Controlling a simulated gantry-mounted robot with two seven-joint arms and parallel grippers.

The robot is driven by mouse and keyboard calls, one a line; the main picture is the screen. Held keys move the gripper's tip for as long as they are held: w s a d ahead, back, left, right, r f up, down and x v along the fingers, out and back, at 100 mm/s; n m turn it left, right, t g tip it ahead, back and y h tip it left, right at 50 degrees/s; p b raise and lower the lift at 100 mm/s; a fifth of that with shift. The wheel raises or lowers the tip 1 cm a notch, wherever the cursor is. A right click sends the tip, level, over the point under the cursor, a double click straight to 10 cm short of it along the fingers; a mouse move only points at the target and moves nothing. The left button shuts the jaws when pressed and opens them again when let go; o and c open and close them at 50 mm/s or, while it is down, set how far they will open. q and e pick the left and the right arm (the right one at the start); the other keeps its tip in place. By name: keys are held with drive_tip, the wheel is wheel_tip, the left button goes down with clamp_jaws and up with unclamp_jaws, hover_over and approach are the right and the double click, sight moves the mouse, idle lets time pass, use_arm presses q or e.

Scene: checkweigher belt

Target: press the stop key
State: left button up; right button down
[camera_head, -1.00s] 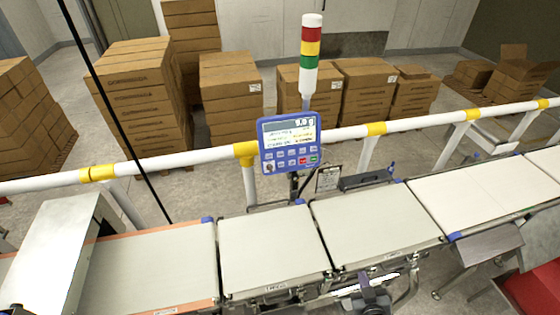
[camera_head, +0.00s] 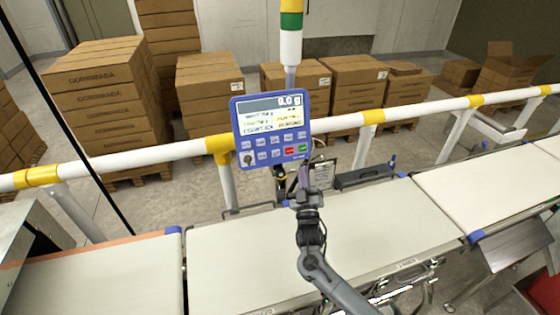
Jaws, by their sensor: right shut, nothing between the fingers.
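The blue control panel (camera_head: 271,130) stands on a post behind the belt, with a screen reading 0.0 g and rows of keys. Its red key (camera_head: 289,151) sits in the lower row beside a green key (camera_head: 303,148); the lettering is too small to read. My right gripper (camera_head: 304,172) is shut and empty, raised over the belt just below the panel's lower right corner. I cannot tell whether it touches the panel, but it appears apart from the red key. My left gripper is out of view.
White belt sections (camera_head: 240,262) run across the front. A white rail (camera_head: 185,151) with yellow bands passes behind the panel. A signal tower (camera_head: 291,30) rises above it. Stacked cartons (camera_head: 100,95) stand on the floor beyond. A clipboard-like card (camera_head: 322,174) hangs right of my gripper.

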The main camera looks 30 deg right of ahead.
sight(289, 151)
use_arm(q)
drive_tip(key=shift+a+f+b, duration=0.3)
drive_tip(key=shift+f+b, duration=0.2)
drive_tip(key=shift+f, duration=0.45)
use_arm(e)
drive_tip(key=shift+w+r+m+h, duration=0.2)
drive_tip(key=shift+w+r, duration=0.1)
drive_tip(key=shift+r, duration=0.25)
drive_tip(key=shift+w+r+m+h, duration=0.1)
drive_tip(key=shift+w+r+h, duration=0.15)
drive_tip(key=shift+r, duration=0.25)
drive_tip(key=shift+w+d+f+b, duration=0.45)
drive_tip(key=shift+w+b, duration=0.9)
drive_tip(key=shift+b, duration=0.3)
drive_tip(key=shift+w+d+f+b, duration=0.4)
drive_tip(key=shift+w+b, duration=0.95)
drive_tip(key=shift+b, duration=0.25)
drive_tip(key=shift+w+d+f+b, duration=0.45)
drive_tip(key=shift+w+b, duration=0.9)
drive_tip(key=shift+b, duration=0.3)
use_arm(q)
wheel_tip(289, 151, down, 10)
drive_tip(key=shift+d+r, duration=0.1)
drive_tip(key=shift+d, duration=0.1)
